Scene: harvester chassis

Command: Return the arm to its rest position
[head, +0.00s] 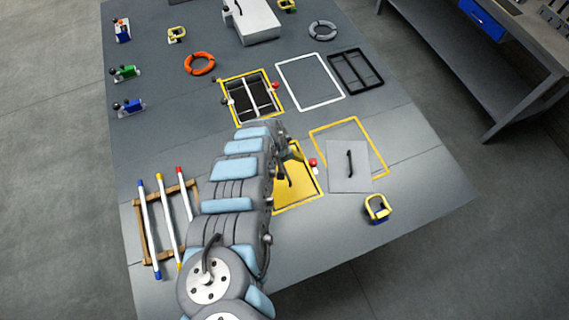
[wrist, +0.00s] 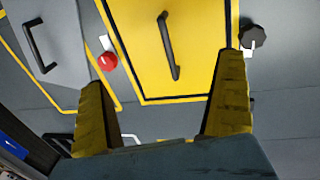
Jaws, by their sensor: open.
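My arm (head: 232,190) reaches out over the chassis deck from the bottom of the head view. My gripper (wrist: 165,72) shows two yellow fingers in the wrist view, spread apart with nothing between them. In the head view the gripper (head: 288,165) is partly hidden by the arm and hangs over a yellow panel (head: 298,188). The wrist view shows this yellow panel (wrist: 195,75) with its black handle (wrist: 168,46) ahead of the fingers, apart from them. A red knob (wrist: 108,62) and a black knob (wrist: 253,37) flank the panel.
A grey plate (head: 343,183) with a black handle lies right of the yellow panel, partly over a yellow outline. A yellow-framed opening (head: 250,97) lies beyond the arm. A wooden rack (head: 150,236) with coloured rods is at left. A workbench (head: 480,60) stands at upper right.

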